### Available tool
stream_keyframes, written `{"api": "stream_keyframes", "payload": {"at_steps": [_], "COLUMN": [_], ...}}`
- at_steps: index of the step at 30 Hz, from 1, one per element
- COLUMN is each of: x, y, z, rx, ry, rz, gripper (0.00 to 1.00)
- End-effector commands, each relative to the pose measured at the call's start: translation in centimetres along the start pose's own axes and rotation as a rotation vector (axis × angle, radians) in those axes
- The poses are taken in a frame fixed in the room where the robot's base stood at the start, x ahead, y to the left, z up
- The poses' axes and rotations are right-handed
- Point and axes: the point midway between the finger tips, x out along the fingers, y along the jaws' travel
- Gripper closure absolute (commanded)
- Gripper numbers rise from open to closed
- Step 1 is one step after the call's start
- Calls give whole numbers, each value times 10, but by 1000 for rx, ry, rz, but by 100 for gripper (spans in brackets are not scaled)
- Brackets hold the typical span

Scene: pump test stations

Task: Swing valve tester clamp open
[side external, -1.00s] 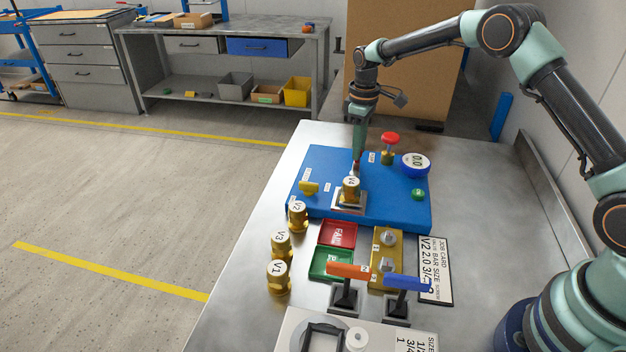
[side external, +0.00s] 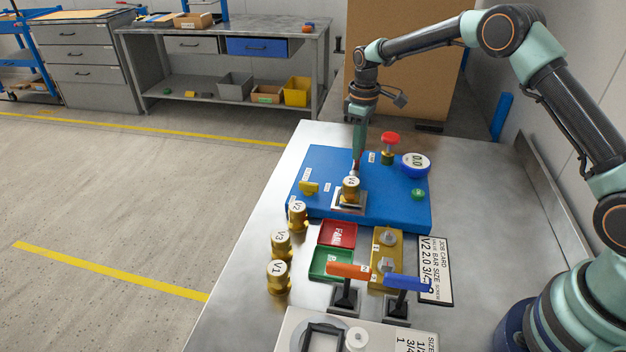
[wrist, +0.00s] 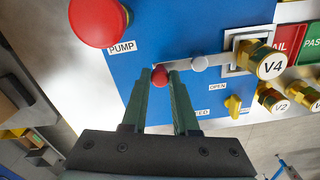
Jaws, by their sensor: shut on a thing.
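The valve tester is a blue panel (side external: 395,205) on the steel bench, and it also fills much of the wrist view (wrist: 180,25). Its clamp lever (wrist: 215,61) is a light bar running from a red ball knob (wrist: 160,77) past a grey pivot to the square nest. Brass valve V4 (side external: 351,190) stands in the nest, with the bar's end at it; V4 also shows in the wrist view (wrist: 270,66). My gripper (wrist: 161,73) is shut on the red knob, one finger on each side. The fingers partly hide a label ending in "ED"; an OPEN label shows nearby.
A red PUMP button (side external: 390,138), round gauge (side external: 416,162) and yellow handle (side external: 309,188) stand on the panel. Valves V2 (side external: 298,215), V3 (side external: 281,244) and V1 (side external: 278,277) stand to the front left. Red (side external: 338,233) and green (side external: 330,263) trays lie in front.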

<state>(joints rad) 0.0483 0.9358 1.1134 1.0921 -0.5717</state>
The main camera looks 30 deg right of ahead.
Motion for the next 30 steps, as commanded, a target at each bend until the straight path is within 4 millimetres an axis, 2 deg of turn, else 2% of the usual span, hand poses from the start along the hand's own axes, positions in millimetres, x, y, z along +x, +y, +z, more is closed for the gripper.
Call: {"api": "stream_keyframes", "payload": {"at_steps": [19, 30], "x": [-2, -2], "y": [-1, -6], "z": [-2, -15], "rx": [-31, -265], "ry": [-1, 0], "rz": [-1, 0], "gripper": [100, 100]}}
